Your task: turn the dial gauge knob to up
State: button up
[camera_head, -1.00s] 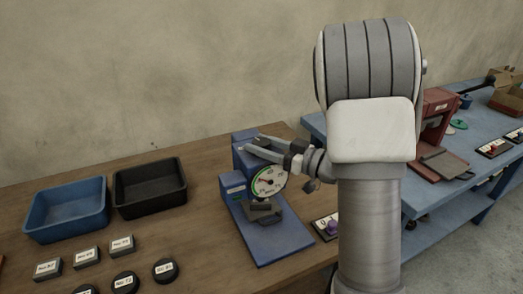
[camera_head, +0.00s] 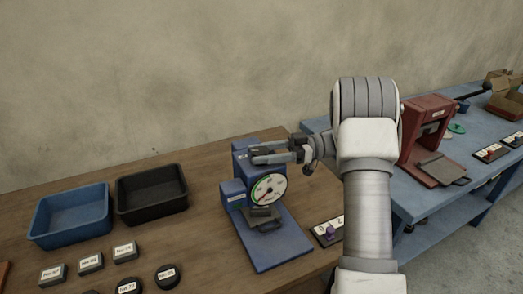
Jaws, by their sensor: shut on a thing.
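The dial gauge (camera_head: 268,190) has a round white face with a green arc and a needle. It is mounted on the front of a blue stand (camera_head: 272,246) on the wooden table. My gripper (camera_head: 256,155) reaches in from the right at the top of the stand, just above the dial. Its fingers are shut on a small dark part there, which seems to be the knob. The fingers largely hide this part, so I cannot tell which way it points.
A control plate (camera_head: 328,230) with a purple knob sits right of the stand. A blue bin (camera_head: 70,234) and a black bin (camera_head: 152,208) stand to the left, with several labelled blocks and discs in front. A red press (camera_head: 428,140) stands on the blue bench (camera_head: 412,202).

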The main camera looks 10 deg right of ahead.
jog(key=shift+n+g, duration=0.3)
jog(key=shift+g, duration=0.2)
jog(key=o, duration=1.4)
jog(key=shift+a, duration=0.1)
jog(key=shift+c, duration=0.2)
jog(key=d+p, duration=0.2)
jog(key=d, duration=1.5)
jog(key=shift+w+d, duration=0.15)
jog(key=shift+d, duration=0.1)
